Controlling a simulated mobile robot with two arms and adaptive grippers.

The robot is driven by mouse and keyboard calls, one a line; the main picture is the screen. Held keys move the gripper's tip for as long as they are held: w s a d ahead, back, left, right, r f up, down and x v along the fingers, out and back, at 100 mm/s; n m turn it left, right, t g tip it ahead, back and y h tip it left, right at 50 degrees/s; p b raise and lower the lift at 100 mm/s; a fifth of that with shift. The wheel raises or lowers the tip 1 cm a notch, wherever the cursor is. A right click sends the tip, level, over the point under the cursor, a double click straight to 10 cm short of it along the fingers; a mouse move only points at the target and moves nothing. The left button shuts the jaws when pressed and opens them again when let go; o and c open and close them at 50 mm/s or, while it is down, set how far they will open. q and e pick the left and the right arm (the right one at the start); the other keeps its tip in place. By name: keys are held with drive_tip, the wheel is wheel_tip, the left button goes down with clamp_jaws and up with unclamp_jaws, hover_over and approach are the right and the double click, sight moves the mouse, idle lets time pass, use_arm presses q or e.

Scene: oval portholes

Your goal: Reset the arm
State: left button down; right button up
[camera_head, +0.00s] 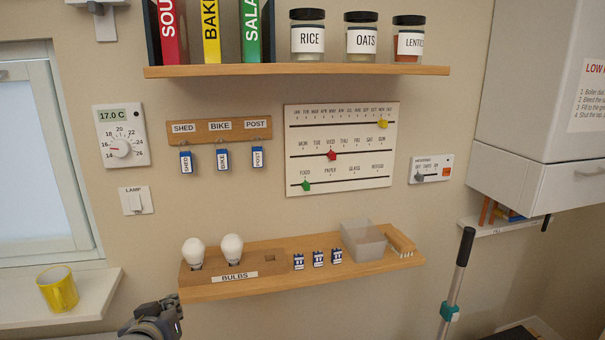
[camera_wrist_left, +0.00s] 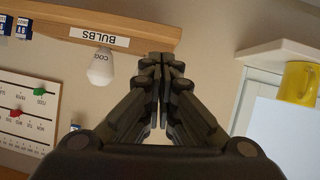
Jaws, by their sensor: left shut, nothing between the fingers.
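My left gripper (camera_head: 160,318) is at the bottom edge of the head view, below the left end of the lower wooden shelf (camera_head: 330,277). In the left wrist view its fingers (camera_wrist_left: 165,62) are pressed together with nothing between them. The gripper appears apart from the shelf in the head view. That wrist view looks upside down. It shows the BULBS label (camera_wrist_left: 99,37), a white bulb (camera_wrist_left: 101,68) and a yellow mug (camera_wrist_left: 297,82). My right gripper is not in view.
The lower shelf holds a bulb rack (camera_head: 222,268) with two bulbs, small blue-white packs (camera_head: 318,258), a grey bin (camera_head: 363,240) and a brush (camera_head: 399,240). A yellow mug (camera_head: 58,289) stands on the sill at left. A pole (camera_head: 457,280) stands at right.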

use_arm(q)
drive_tip(key=s+d+f+m+g+h, duration=0.1)
drive_tip(key=s+d+f+m+g, duration=0.25)
drive_tip(key=s+f, duration=1.05)
drive_tip(key=s+d+f+m+g+h, duration=0.1)
drive_tip(key=s+d+f+g, duration=0.2)
drive_tip(key=s, duration=0.6)
drive_tip(key=s+f+m+g, duration=0.1)
drive_tip(key=s+f+g, duration=0.25)
drive_tip(key=s, duration=0.65)
drive_tip(key=s+f+b+x, duration=0.1)
drive_tip(key=s+x, duration=0.2)
drive_tip(key=x, duration=1.1)
drive_tip(key=s+f+b+x, duration=0.1)
drive_tip(key=s+x, duration=0.3)
drive_tip(key=x, duration=0.9)
drive_tip(key=s+a+f+g, duration=0.1)
drive_tip(key=s+a+f, duration=0.2)
drive_tip(key=s+f, duration=1.4)
drive_tip(key=shift+a+f+g+b, duration=0.25)
drive_tip(key=shift+f+g+b, duration=0.1)
drive_tip(key=shift+g+b, duration=0.05)
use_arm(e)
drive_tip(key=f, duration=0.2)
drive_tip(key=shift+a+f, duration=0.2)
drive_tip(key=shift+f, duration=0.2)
